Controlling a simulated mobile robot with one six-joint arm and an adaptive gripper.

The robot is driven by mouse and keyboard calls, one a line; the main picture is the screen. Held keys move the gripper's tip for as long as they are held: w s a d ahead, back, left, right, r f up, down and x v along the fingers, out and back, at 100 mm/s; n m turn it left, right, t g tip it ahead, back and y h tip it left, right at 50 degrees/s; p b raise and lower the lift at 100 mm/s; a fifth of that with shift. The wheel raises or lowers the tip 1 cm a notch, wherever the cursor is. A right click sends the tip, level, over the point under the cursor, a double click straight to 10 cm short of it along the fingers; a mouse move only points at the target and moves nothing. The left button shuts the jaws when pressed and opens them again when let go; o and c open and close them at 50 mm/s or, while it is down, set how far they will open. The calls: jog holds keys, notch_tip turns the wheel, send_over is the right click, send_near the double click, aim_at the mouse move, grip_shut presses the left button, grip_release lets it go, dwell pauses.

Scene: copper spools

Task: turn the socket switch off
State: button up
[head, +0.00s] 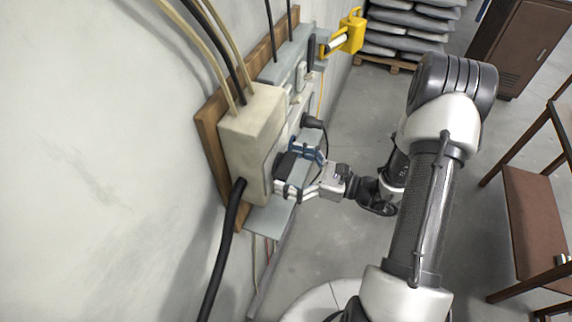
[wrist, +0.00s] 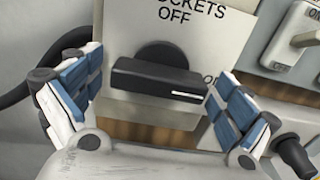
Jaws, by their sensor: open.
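The socket switch is a black rotary handle (wrist: 157,80) on a pale panel (wrist: 115,25) whose visible lettering reads "OCKETS OFF". The handle lies roughly horizontal, slightly tilted, and its white mark is at the right end. That mark points toward a label starting with "O", partly hidden by my right finger. My gripper (wrist: 152,88) is open, with one blue-and-white finger on each side of the handle. Gaps show between the fingers and the handle. In the head view my gripper (head: 294,167) reaches to the wall panel, and the black handle (head: 286,162) shows between its fingers.
A beige box (head: 250,140) with cables stands left of the switch on a wooden board. Another switch (wrist: 300,40) labelled "ON" and a black plug (wrist: 295,155) are at the right. A yellow handle (head: 350,32) juts out farther along the wall. The floor beside my arm is clear.

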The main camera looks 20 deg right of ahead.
jog(key=shift+w+a, duration=0.2)
jog(key=shift+a, duration=0.05)
jog(key=shift+c, duration=0.3)
jog(key=c, duration=1)
